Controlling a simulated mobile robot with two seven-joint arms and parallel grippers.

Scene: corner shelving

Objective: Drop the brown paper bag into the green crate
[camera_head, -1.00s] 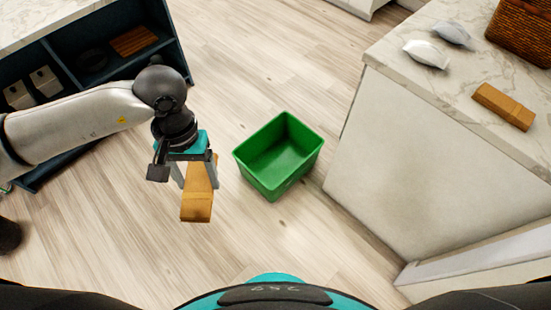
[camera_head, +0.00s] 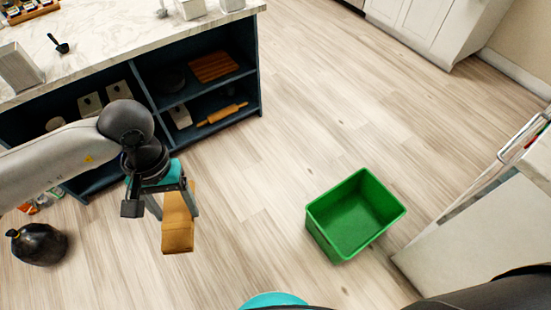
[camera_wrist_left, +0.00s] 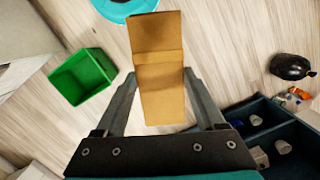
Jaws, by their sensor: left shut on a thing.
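My left gripper (camera_head: 172,205) is shut on the brown paper bag (camera_head: 177,232) and holds it above the floor. In the left wrist view the bag (camera_wrist_left: 160,75) sits between the two fingers, its far end sticking out past them. The green crate (camera_head: 328,238) stands on the floor to the right of the gripper in the head view, and its inside looks empty. The crate also shows at the left of the left wrist view (camera_wrist_left: 82,77), apart from the bag. My right gripper is not in view.
A dark blue shelf unit (camera_head: 262,85) with a marble top stands at the upper left. A black bag (camera_head: 38,245) lies on the floor at the left. A white counter (camera_head: 480,245) is at the right. The wooden floor between the gripper and the crate is clear.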

